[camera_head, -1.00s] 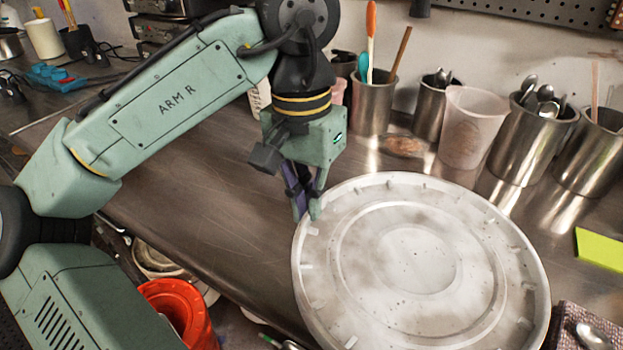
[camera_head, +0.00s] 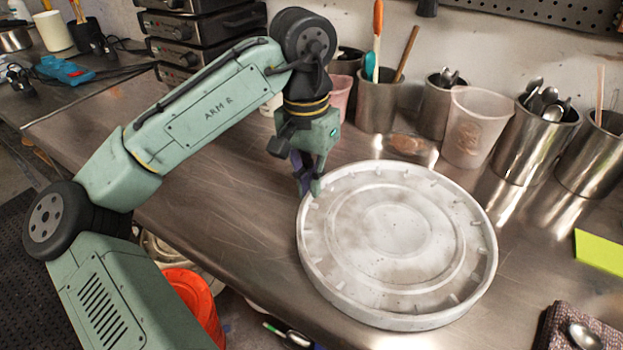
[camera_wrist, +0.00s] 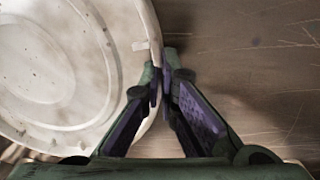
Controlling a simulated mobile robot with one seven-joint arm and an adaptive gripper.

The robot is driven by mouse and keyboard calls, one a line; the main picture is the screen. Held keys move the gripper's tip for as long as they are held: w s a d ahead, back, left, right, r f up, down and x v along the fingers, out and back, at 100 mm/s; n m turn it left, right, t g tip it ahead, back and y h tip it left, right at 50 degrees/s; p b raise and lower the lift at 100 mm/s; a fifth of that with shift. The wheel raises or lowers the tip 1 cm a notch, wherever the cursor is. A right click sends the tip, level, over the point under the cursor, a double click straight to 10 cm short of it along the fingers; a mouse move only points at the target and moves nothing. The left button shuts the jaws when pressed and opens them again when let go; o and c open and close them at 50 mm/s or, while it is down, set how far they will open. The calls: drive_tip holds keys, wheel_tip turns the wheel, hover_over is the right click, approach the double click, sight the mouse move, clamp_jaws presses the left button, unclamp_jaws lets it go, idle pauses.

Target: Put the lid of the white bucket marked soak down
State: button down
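The round, pale, stained lid (camera_head: 395,235) lies roughly level over the steel counter, with its raised rim and small tabs facing up. I cannot tell whether it touches the counter. My gripper (camera_head: 309,190) points down at the lid's far-left rim. In the wrist view, the purple-padded fingers of my gripper (camera_wrist: 161,82) stand close together on either side of the rim of the lid (camera_wrist: 60,70), closed on it. No mark "soak" is readable, and no white bucket is clearly identifiable.
Steel cups of utensils (camera_head: 537,140) and a translucent cup (camera_head: 474,130) stand behind the lid. A folded cloth with a spoon (camera_head: 580,335) and a green-yellow note (camera_head: 600,250) lie to the right. A red bucket (camera_head: 200,305) stands below the counter's front edge. Counter left of my gripper is bare.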

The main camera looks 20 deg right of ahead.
drive_tip(key=shift+f, duration=0.15)
drive_tip(key=c, duration=1.8)
unclamp_jaws()
wheel_tip(320, 180, up, 12)
drive_tip(key=shift+w+a+r, duration=0.2)
drive_tip(key=shift+w+a, duration=0.05)
